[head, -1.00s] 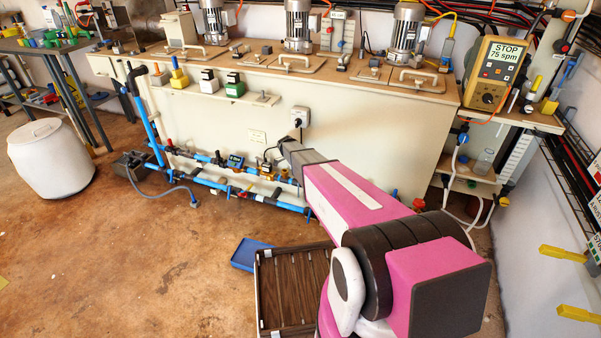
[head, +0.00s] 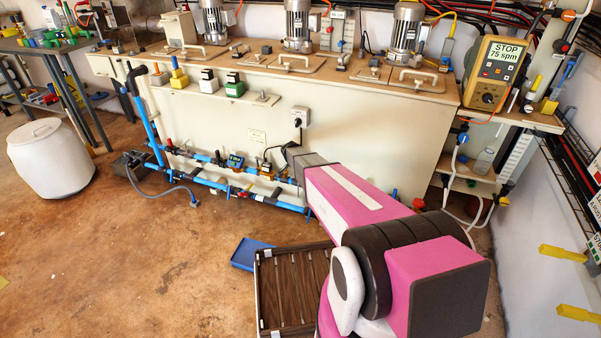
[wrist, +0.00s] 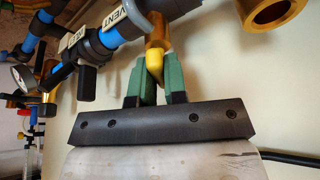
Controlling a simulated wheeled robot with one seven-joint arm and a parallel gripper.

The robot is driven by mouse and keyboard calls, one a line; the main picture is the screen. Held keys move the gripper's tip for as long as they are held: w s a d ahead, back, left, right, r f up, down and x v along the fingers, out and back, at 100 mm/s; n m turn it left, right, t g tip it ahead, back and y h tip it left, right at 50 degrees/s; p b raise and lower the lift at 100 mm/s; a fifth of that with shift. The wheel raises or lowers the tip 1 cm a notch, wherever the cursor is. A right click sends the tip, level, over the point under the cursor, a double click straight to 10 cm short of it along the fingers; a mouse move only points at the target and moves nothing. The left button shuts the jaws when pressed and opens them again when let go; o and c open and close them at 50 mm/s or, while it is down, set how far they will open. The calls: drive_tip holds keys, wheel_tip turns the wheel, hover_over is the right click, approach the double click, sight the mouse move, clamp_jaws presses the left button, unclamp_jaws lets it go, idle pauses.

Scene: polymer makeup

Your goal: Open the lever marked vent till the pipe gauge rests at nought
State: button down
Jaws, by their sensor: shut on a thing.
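In the wrist view, my gripper (wrist: 157,76) has its green fingers shut on a yellow lever (wrist: 154,62). The lever hangs below a black and brass valve on the blue pipe (wrist: 70,47). A white tag reading VENT (wrist: 114,15) is on the black fitting just left of it. A round silver-rimmed dial (wrist: 21,77), perhaps the pipe gauge, shows at the far left; its reading cannot be made out. In the head view, my pink arm hides the gripper and the lever, but the blue pipework (head: 225,188) shows to their left.
A second tag (wrist: 71,38) and a black handle (wrist: 87,82) are close left of the gripper. A brass ring (wrist: 265,12) is at the upper right. In the head view, a wooden slatted tray (head: 290,290) and a blue tray (head: 248,252) lie on the floor.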

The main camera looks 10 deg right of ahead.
drive_tip(key=n, duration=0.2)
drive_tip(key=n+t+y, duration=0.1)
drive_tip(key=n, duration=0.1)
drive_tip(key=shift+s+n+y, duration=0.1)
drive_tip(key=shift+n+y, duration=0.2)
idle(0.3)
drive_tip(key=c, duration=1.2)
unclamp_jaws()
drive_tip(key=shift+o, duration=0.2)
drive_tip(key=shift+r, duration=0.1)
drive_tip(key=v, duration=1)
drive_tip(key=shift+s+r, duration=0.2)
drive_tip(key=shift+r, duration=0.05)
